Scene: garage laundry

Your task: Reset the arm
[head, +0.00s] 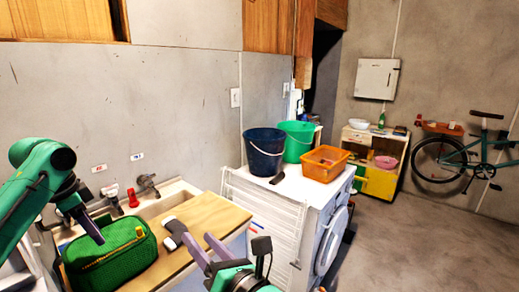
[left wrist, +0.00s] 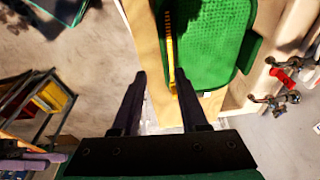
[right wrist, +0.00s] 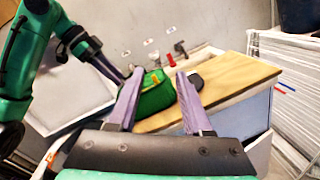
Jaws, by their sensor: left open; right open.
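My left gripper (head: 90,228) comes in from the left in the head view, its dark fingers pointing down beside a green woven bag (head: 125,262) with a yellow zip. In the left wrist view my left gripper (left wrist: 163,85) is open and empty, with the green bag (left wrist: 212,40) beyond its fingertips. My right gripper (head: 192,236) is low in the middle of the head view, in front of the wooden board (head: 205,218). In the right wrist view my right gripper (right wrist: 160,80) is open with nothing between its fingers; the green bag (right wrist: 154,98) shows behind them.
The sink has a tap (head: 146,186) and a red-topped item (head: 133,198). A white washer (head: 318,190) to the right carries a dark blue bucket (head: 263,152), a green bucket (head: 297,142) and an orange basket (head: 325,163). The floor (head: 420,250) at right is clear; a bicycle (head: 465,160) stands behind.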

